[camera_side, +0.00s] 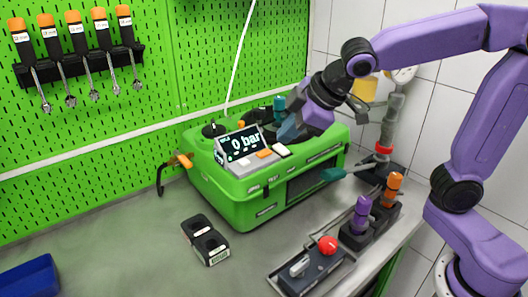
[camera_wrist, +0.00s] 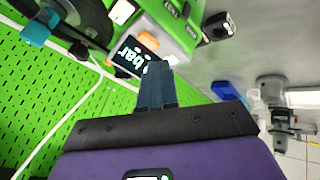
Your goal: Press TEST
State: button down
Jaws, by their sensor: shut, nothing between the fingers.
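The green pump testbench (camera_side: 225,188) stands on the bench against the pegboard. Its tilted display (camera_side: 240,144) reads "0 bar"; part of "bar" also shows in the wrist view (camera_wrist: 131,54). Beside the display is a row of buttons, with an orange one (camera_side: 264,154) and a white one (camera_side: 282,150). In the wrist view an orange button (camera_wrist: 148,41) and a white one (camera_wrist: 122,11) show. Small labels sit on the case edge; I cannot tell surely which button is TEST. My gripper (camera_side: 284,134) is shut and empty, above and behind the white button, apparently apart from it.
A black two-socket block (camera_side: 206,240) lies on the bench in front. At right are a plate with a red knob (camera_side: 328,245) and a rack with purple (camera_side: 361,213) and orange (camera_side: 394,186) handles. A blue bin (camera_side: 28,281) is at left; bench between is clear.

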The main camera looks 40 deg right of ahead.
aim_at(267, 154)
jog(key=w+r+t, duration=0.2)
jog(key=w+r, duration=0.3)
jog(key=w, duration=0.1)
jog(key=shift+w+a, duration=0.15)
jog(key=shift+w, duration=0.05)
jog(key=shift+f, duration=0.1)
jog(key=shift+f, duration=4.35)
jog(key=shift+f, duration=0.1)
jog(key=shift+f, duration=0.35)
jog(key=shift+f, duration=0.45)
jog(key=shift+r, duration=0.9)
